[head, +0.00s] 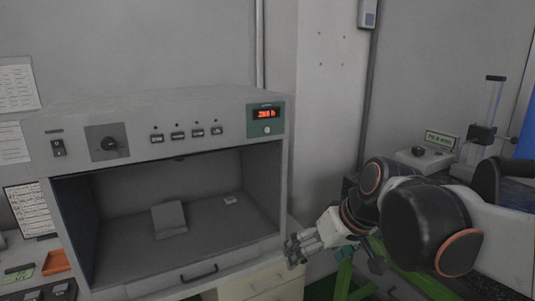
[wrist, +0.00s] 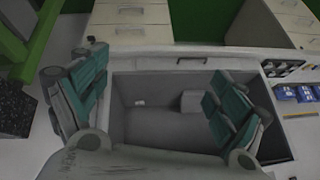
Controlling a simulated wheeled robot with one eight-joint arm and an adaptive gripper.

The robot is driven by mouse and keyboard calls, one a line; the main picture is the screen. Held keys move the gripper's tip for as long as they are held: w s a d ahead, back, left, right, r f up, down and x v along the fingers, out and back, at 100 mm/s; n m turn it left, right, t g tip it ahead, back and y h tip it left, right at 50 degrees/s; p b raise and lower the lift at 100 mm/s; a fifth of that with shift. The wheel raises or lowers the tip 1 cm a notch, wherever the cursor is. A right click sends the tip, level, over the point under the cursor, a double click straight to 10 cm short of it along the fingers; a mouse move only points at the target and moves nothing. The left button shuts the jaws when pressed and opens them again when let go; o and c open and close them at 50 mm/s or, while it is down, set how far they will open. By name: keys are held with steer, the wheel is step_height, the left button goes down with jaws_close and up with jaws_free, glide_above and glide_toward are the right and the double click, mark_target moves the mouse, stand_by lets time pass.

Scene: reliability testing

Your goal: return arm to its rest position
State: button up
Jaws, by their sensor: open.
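My gripper (head: 296,248) is at the front right corner of the grey test chamber (head: 165,112) in the head view, just outside its opening. My arm reaches there from the right side, bent at several dark joints. In the wrist view my gripper (wrist: 157,75) shows two teal-padded fingers spread wide apart with nothing between them. The chamber's opening (wrist: 160,123) shows behind and between the fingers.
Inside the chamber are a grey block (head: 169,219) and a small white piece (head: 230,199). White drawers (head: 265,283) stand below it. A green frame (head: 345,275) and a bench with a measuring stand (head: 483,130) lie to the right. An orange tray (head: 56,262) is at left.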

steer(key=s+d+f+m+t+h, duration=0.2)
steer(key=s+d+f, duration=0.3)
steer(key=s+d, duration=0.5)
steer(key=shift+s+f+m+t+h, duration=0.15)
steer(key=shift+s+m+t+h, duration=0.15)
steer(key=shift+s+m+h, duration=0.7)
steer(key=shift+s, duration=0.15)
steer(key=shift+c, duration=0.6)
